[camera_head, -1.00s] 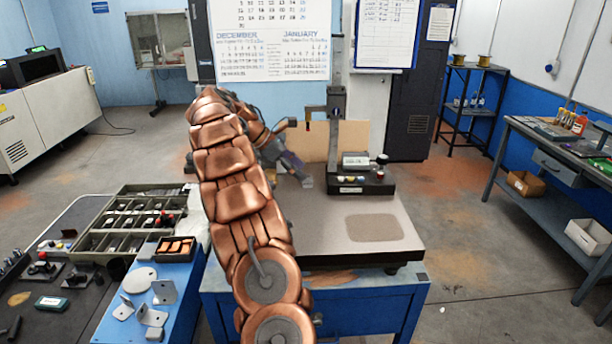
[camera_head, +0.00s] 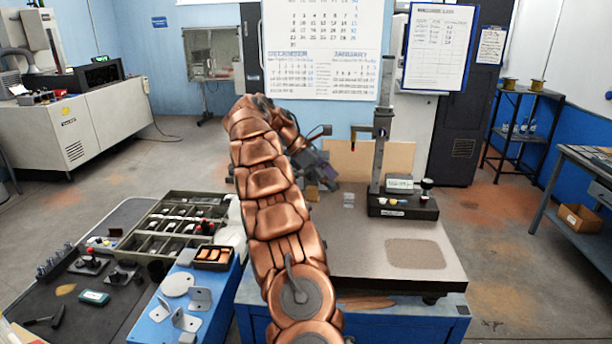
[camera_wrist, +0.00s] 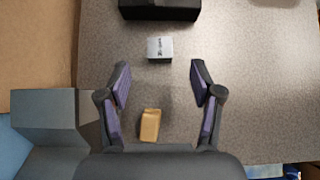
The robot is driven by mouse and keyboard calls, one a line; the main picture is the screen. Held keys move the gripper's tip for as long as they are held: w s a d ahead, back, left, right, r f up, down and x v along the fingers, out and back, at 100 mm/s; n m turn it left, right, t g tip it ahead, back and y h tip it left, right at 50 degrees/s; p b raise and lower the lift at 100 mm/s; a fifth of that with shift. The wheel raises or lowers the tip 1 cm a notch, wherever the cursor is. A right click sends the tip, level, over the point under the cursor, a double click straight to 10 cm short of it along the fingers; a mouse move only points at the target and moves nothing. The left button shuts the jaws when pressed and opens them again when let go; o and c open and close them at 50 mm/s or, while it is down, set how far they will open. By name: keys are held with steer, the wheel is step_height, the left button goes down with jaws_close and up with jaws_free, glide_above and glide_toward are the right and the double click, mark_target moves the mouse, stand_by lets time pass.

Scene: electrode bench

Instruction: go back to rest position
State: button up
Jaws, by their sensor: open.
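My copper arm reaches over the surface plate (camera_head: 350,240) in the head view, and its end is partly hidden behind the arm links. My gripper (camera_head: 325,175) is near the back left of the plate, left of the height gauge stand (camera_head: 402,205). A small metal block with markings (camera_wrist: 160,48) lies on the plate just beyond the fingertips. A small tan block (camera_wrist: 150,125) lies lower in the view, between the fingers' bases.
A grey box-shaped block (camera_wrist: 45,118) is left of the gripper in the wrist view. A tan board (camera_head: 370,160) stands behind the plate. A divided parts tray (camera_head: 175,225) and a blue bench with brackets (camera_head: 185,300) are at left. The plate's front right is clear.

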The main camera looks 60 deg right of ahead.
steer(key=w+a+r+m+t, duration=0.1)
steer(key=w+a+t, duration=0.1)
steer(key=a, duration=1.2)
steer(key=w+a+m+t, duration=0.1)
steer(key=w+a+t, duration=0.15)
steer(key=a, duration=1.25)
steer(key=s+a+f+m+y, duration=0.1)
steer(key=s+a+f, duration=0.2)
steer(key=a, duration=0.6)
steer(key=s+a+f+m+t+y, duration=0.1)
steer(key=s+a+f, duration=0.3)
steer(key=s+a, duration=0.4)
steer(key=s+a+f+m+y, duration=0.1)
steer(key=s+a, duration=0.4)
steer(key=a, duration=0.6)
step_height(320, 180, down, 2)
steer(key=shift+s+f+t+y, duration=0.15)
steer(key=shift+t+y, duration=0.2)
steer(key=shift+y, duration=0.15)
steer(key=shift+s+a+f, duration=0.1)
steer(key=shift+s+a, duration=0.1)
steer(key=shift+a, duration=0.05)
steer(key=shift+c, duration=0.7)
steer(key=c, duration=0.4)
steer(key=shift+c, duration=0.2)
